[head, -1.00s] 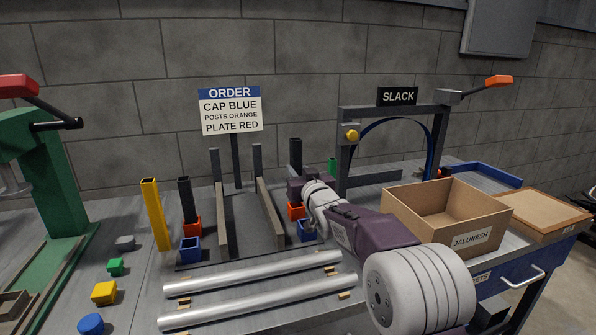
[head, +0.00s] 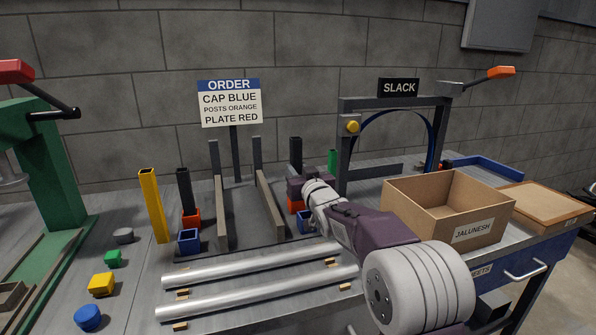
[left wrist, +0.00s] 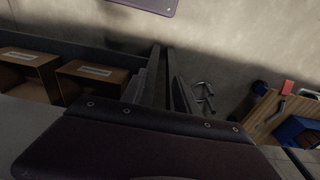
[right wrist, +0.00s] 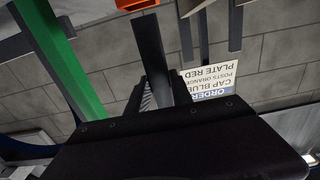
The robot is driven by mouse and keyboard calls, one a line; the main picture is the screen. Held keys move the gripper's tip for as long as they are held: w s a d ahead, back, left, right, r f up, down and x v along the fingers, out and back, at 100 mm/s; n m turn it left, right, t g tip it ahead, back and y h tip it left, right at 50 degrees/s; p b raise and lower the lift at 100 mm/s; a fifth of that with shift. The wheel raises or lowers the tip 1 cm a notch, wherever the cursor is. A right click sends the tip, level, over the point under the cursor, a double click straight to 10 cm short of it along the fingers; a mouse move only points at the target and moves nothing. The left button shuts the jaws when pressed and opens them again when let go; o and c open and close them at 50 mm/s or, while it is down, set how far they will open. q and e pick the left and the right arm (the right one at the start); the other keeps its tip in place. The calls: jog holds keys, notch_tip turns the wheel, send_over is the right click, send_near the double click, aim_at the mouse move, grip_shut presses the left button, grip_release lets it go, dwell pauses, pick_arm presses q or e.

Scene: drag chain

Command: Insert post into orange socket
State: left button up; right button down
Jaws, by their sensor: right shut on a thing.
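My right gripper (head: 300,187) is shut on a dark square post (head: 295,152), held upright. The post (right wrist: 148,45) also shows in the right wrist view, which is upside down. Directly below the gripper is an orange socket (head: 296,206), partly hidden by it; its edge shows in the right wrist view (right wrist: 135,4) at the post's lower end. Another dark post (head: 184,187) stands upright at an orange socket (head: 191,218) on the left. My left gripper (left wrist: 163,55) shows only in the left wrist view, open and empty.
Blue sockets (head: 189,241) stand in front of the orange ones. A yellow post (head: 153,205), two rails (head: 270,205) and silver rods (head: 255,285) are nearby. A cardboard box (head: 450,210) is at right; a green post (right wrist: 62,55) stands close to the right gripper.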

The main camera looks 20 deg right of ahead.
jog(key=shift+f, duration=0.2)
dwell(0.7)
jog(key=shift+f+b, duration=0.35)
jog(key=shift+b, duration=0.2)
jog(key=shift+f+b, duration=1.75)
jog(key=shift+f, duration=0.3)
jog(key=shift+r+p, duration=1.85)
jog(key=shift+r, duration=0.4)
jog(key=shift+f+b, duration=2.1)
jog(key=shift+f, duration=0.3)
jog(key=c, duration=1.1)
grip_release()
jog(key=shift+o, duration=0.2)
